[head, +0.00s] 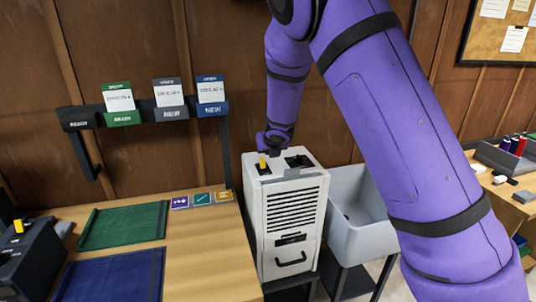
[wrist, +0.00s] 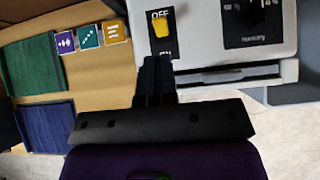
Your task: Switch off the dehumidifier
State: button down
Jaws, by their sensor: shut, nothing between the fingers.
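The dehumidifier (head: 292,225) is a white box with a slatted front, standing between the wooden table and a grey sink. On its top is a yellow switch (head: 262,163) on a black plate. In the wrist view the yellow switch (wrist: 161,28) has "OFF" printed at its far end; the label at the near end is partly hidden by my fingers. I cannot tell for sure which way the switch is tipped. My gripper (head: 272,151) is shut and empty, just over the top of the dehumidifier. Its fingertips (wrist: 156,62) appear close to the near end of the switch plate; contact is unclear.
A black humidity panel (wrist: 250,22) lies right of the switch. The sink (head: 360,215) stands right of the dehumidifier. The table holds a green mat (head: 125,224), a blue mat (head: 110,277) and small cards. A dark rack (head: 150,112) with labelled cards rises behind.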

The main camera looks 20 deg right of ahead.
notch_tip(320, 180, up, 6)
jog(key=s, duration=0.2)
jog(key=shift+s, duration=0.4)
jog(key=s+d+r+m+g+h, duration=0.1)
jog(key=s+d+r+m, duration=0.4)
jog(key=s+r+m, duration=0.3)
jog(key=s+d+r+m+h, duration=0.1)
jog(key=s+d+r+m, duration=0.45)
jog(key=s+m, duration=0.5)
jog(key=s+a+r+m+g+y, duration=0.1)
jog(key=s+m, duration=0.7)
jog(key=s, duration=0.4)
jog(key=s+a+r+m+g+y, duration=0.1)
jog(key=s+m, duration=0.8)
jog(key=s, duration=0.3)
jog(key=shift+s+a+g, duration=0.25)
jog(key=shift+s+g, duration=0.05)
jog(key=shift+m, duration=0.25)
